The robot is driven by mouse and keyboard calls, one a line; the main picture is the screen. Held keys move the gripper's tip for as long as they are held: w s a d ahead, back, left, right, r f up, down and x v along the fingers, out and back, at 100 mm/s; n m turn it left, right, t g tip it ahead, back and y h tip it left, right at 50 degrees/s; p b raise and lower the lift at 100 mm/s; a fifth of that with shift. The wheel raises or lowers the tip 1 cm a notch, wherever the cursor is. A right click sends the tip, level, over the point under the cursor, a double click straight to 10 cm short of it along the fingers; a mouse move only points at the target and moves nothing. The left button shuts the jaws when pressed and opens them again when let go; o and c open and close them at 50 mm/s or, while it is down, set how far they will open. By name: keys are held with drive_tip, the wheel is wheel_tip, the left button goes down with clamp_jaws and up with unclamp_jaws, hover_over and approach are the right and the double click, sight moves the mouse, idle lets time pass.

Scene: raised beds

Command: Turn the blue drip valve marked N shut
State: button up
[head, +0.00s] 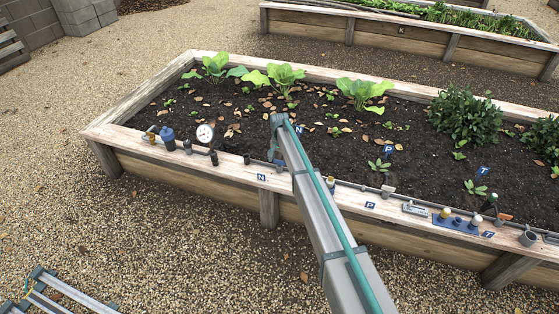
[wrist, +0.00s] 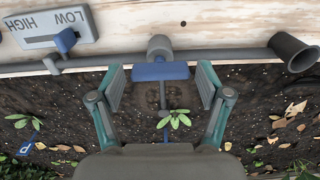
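The blue drip valve handle (wrist: 160,72) is a flat bar in the wrist view, lying roughly along the grey pipe (wrist: 232,57), with a round grey fitting behind it. My gripper (wrist: 161,86) is open, with one finger beyond each end of the bar. Small gaps show, and contact cannot be made out. In the head view the N label (head: 262,177) is on the front rim, left of my arm. My gripper (head: 279,150) is mostly hidden there at the arm's end, and the handle cannot be made out clearly.
A LOW/HIGH slider (wrist: 45,28) with a blue knob and a dark open cup (wrist: 296,52) flank the valve. A seedling (wrist: 174,120) grows below the handle. A gauge (head: 205,133), blue-topped fitting (head: 167,134) and P label (head: 370,204) line the rim.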

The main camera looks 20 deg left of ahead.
sight(279, 161)
idle(0.3)
wheel_tip(279, 161, up, 12)
drive_tip(key=shift+r, duration=0.1)
idle(0.5)
drive_tip(key=shift+w, duration=0.1)
idle(0.3)
